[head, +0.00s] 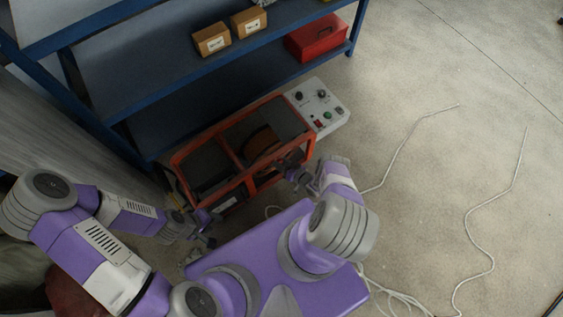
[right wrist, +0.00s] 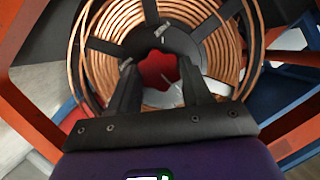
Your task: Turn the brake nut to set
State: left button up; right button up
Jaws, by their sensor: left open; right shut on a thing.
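The brake nut (right wrist: 155,70), a red lobed knob, sits at the hub of a spool of copper-coloured wire (right wrist: 88,60) in the right wrist view. My right gripper (right wrist: 162,82) has one dark finger on each side of the nut and is shut on it. In the head view the spool (head: 262,140) sits inside an orange frame (head: 308,150), and my right gripper (head: 287,170) reaches in at its front. The nut is hidden there. My left gripper (head: 207,228) is open and empty, in front of the frame's left part.
A control box (head: 322,108) with knobs and buttons stands at the frame's right end. A blue shelf (head: 150,110) behind holds two cardboard boxes (head: 230,34) and a red case (head: 316,40). White cables (head: 470,230) lie on the otherwise open floor at right.

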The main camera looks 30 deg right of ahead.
dwell(0.4)
jog(key=o, duration=1)
jog(key=shift+o, duration=0.2)
jog(key=shift+s, duration=0.1)
jog(key=p+v, duration=0.2)
jog(key=v, duration=0.5)
jog(key=shift+s, duration=0.2)
jog(key=shift+d, duration=0.1)
